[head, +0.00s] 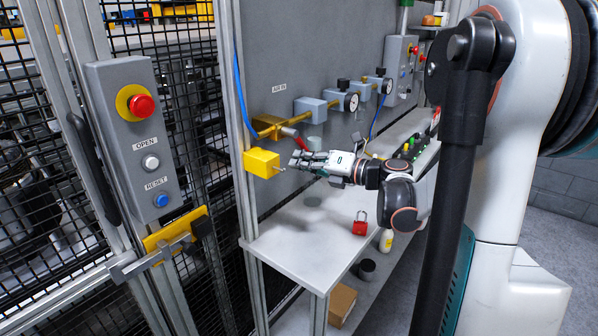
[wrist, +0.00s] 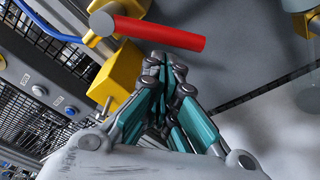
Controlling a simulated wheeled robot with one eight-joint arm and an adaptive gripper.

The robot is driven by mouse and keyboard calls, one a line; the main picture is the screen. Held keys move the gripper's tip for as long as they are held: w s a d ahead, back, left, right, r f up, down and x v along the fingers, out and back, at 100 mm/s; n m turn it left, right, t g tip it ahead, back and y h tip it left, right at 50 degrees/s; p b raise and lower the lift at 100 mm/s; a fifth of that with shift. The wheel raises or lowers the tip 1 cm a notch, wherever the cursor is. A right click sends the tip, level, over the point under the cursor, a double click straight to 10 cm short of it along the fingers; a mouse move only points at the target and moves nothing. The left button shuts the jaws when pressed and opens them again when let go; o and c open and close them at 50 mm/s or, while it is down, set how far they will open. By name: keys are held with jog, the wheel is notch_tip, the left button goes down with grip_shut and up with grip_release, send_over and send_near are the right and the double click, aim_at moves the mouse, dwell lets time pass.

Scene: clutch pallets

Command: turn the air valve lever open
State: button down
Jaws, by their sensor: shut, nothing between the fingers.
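The air valve lever (wrist: 160,33) is a red handle on a grey round pivot (wrist: 102,23) at the top of the wrist view. In the head view the red lever (head: 296,138) slants down to the right from the valve on the yellow pipe, under the "AIR IN" label. My gripper (wrist: 165,65) is shut and empty. Its fingertips are just below the lever in the wrist view; whether they touch it I cannot tell. In the head view my gripper (head: 296,160) is beside the lever, above the bench, pointing left.
A yellow block (head: 262,163) with a metal pin sits on the frame post left of my gripper. Gauges (head: 351,101) and regulators line the pipe behind. A button panel (head: 133,140) hangs on the fence.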

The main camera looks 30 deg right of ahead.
aim_at(306, 149)
jog(key=shift+d+r, duration=0.25)
jog(key=shift+d, duration=0.05)
jog(key=shift+w+d+r+n, duration=0.1)
jog(key=shift+w+d+n, duration=0.1)
jog(key=shift+d+n, duration=0.3)
dwell(0.4)
jog(key=d+n+p, duration=0.1)
jog(key=n, duration=0.1)
jog(key=d+r+n+h+p, duration=0.1)
jog(key=shift+w+r+n, duration=0.15)
jog(key=shift+w+n, duration=0.25)
jog(key=r+n+p, duration=0.1)
jog(key=d+r+n, duration=0.1)
jog(key=n, duration=0.1)
jog(key=shift+w+d+h+p, duration=0.3)
jog(key=shift+p, duration=0.05)
dwell(0.5)
